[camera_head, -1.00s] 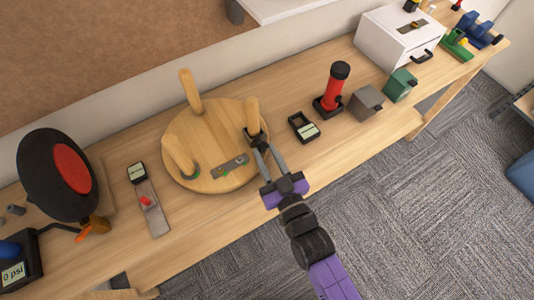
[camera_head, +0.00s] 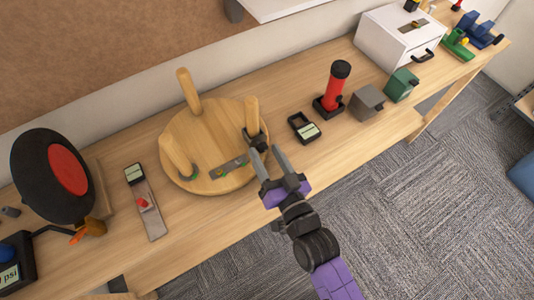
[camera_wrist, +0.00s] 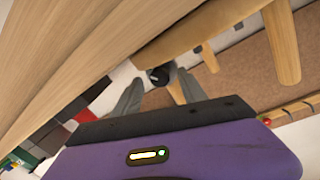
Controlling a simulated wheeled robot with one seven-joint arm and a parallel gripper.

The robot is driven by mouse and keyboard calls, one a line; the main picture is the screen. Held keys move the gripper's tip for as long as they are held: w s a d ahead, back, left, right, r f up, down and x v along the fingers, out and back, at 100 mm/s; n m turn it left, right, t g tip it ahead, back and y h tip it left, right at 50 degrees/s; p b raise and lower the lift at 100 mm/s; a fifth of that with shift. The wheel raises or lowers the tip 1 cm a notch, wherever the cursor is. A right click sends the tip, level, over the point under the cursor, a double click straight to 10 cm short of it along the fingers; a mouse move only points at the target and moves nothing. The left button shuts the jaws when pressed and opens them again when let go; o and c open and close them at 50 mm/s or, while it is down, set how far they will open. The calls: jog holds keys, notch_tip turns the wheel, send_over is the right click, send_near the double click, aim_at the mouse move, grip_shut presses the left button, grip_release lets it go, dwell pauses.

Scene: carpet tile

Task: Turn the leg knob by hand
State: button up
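A round wooden seat (camera_head: 215,135) lies upside down on the bench with three wooden legs pointing up. The right leg (camera_head: 252,112) has a dark fitting with a knob (camera_head: 258,140) at its base. In the wrist view, a dark round knob (camera_wrist: 158,76) shows beyond and between my finger tips. My gripper (camera_head: 266,151) is open, with its two grey fingers spread, just in front of the fitting. The gripper also shows in the wrist view (camera_wrist: 155,88). I cannot tell whether a finger touches the knob.
A small black tray (camera_head: 304,128) and a red-and-black cylinder (camera_head: 335,86) stand to the right. A grey plate with a red part (camera_head: 146,205) and a black disc with a red centre (camera_head: 40,175) stand to the left. Carpet lies in front of the bench.

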jog(key=b+v, duration=0.1)
jog(key=v, duration=0.7)
jog(key=shift+f+b, duration=0.1)
jog(key=shift+b, duration=0.2)
